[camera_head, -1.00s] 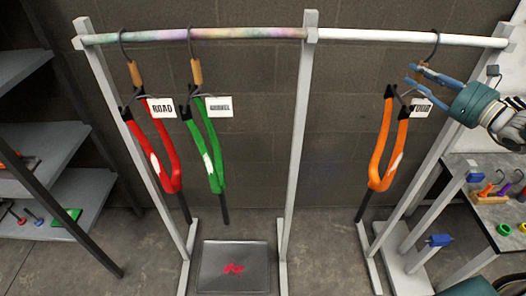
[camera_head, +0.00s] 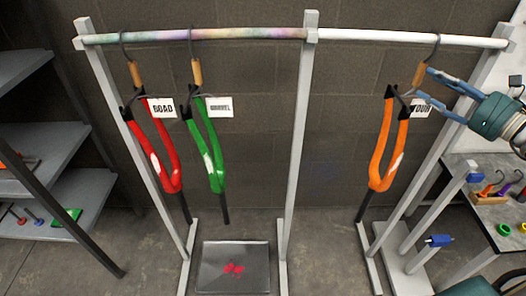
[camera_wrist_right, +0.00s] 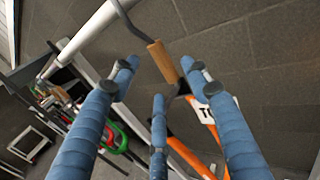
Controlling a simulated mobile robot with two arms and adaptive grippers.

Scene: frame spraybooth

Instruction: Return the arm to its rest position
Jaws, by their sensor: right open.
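My right gripper (camera_head: 425,84) is open and empty, just right of the hanger hook's wooden handle (camera_head: 419,74) on the right part of the rail. An orange fork (camera_head: 381,150) with a white tag (camera_head: 420,108) hangs from that hook. In the right wrist view the blue fingers (camera_wrist_right: 160,90) are spread apart, and the wooden handle (camera_wrist_right: 162,62) shows beyond them. The orange fork is partly hidden there by the fingers. My left gripper is not in view.
A red fork (camera_head: 155,150) and a green fork (camera_head: 209,150) hang from the rail (camera_head: 250,33) at left. A tray (camera_head: 234,250) with red marks lies on the floor. A shelf (camera_head: 70,190) stands at left. A bench (camera_head: 485,215) with small parts is at right.

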